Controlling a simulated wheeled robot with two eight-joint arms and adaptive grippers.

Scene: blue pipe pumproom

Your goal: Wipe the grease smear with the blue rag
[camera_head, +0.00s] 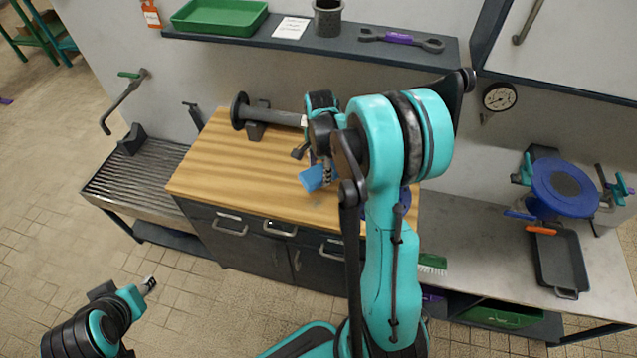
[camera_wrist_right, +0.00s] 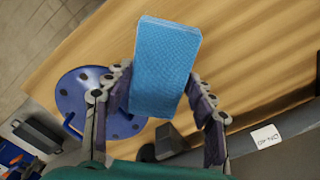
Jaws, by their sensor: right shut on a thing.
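The blue rag (camera_head: 316,179) is a small folded block of cloth over the wooden worktop (camera_head: 225,170). My right gripper (camera_head: 318,163) is shut on it, reaching down from the right arm. In the right wrist view the rag (camera_wrist_right: 166,60) sits between the two fingers of the right gripper (camera_wrist_right: 163,85), with its far end sticking out past them. I cannot tell whether the rag touches the wood. My left gripper (camera_head: 148,286) is low at the left, over the floor, away from the worktop.
A dark flanged pipe (camera_head: 272,116) lies along the back of the worktop. A blue flange disc (camera_wrist_right: 85,100) lies near the rag. A slatted bench (camera_head: 130,185) is at left; a grey counter with a blue wheel (camera_head: 562,187) is at right. A shelf (camera_head: 270,40) hangs behind.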

